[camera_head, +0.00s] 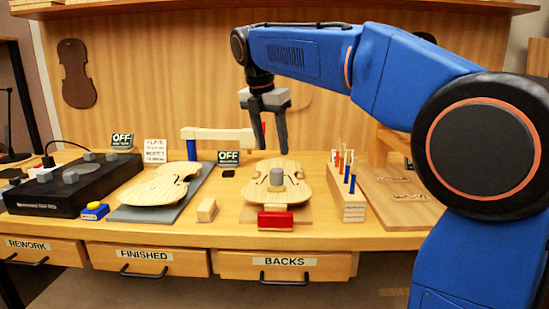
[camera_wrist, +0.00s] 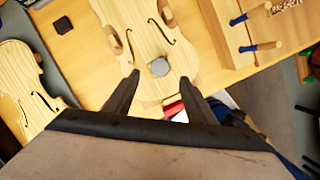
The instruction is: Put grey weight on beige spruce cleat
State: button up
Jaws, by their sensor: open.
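A grey weight (camera_head: 277,176) stands on the pale violin plate (camera_head: 294,197) at the middle of the bench. In the wrist view the grey weight (camera_wrist: 159,67) shows on the plate (camera_wrist: 150,88), between and beyond the fingertips. My gripper (camera_head: 273,150) is open and empty above the plate, with its fingers pointing down; it also shows in the wrist view (camera_wrist: 160,77). Small light-brown pieces (camera_wrist: 113,40) lie near the f-holes in the wrist view. I cannot tell which piece is the beige spruce cleat.
A red block (camera_head: 275,220) sits at the plate's front end and a beige block (camera_head: 207,210) to its left. A second violin plate (camera_head: 158,190) lies on a grey mat. A black box (camera_head: 50,195) with grey blocks stands at left. Blue-handled tools (camera_head: 347,172) stand at right.

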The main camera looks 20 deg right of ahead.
jog(key=shift+v, duration=1.4)
jog(key=shift+s, duration=0.1)
jog(key=s+d+f+m+t, duration=0.1)
jog(key=s+d+f+m, duration=0.2)
jog(key=s+f+m, duration=0.5)
jog(key=s+d+f+m+t+y, duration=0.1)
jog(key=s+d+f+m, duration=0.2)
jog(key=s+f+m, duration=0.6)
jog(key=s+d+f+m+t+y, duration=0.1)
jog(key=s+d+f+m, duration=0.2)
jog(key=s+f+m, duration=0.5)
jog(key=s+f, duration=0.6)
jog(key=shift+d+f+m, duration=0.2)
jog(key=shift+d+m, duration=0.05)
jog(key=shift+m, duration=0.05)
jog(key=shift+s, duration=0.15)
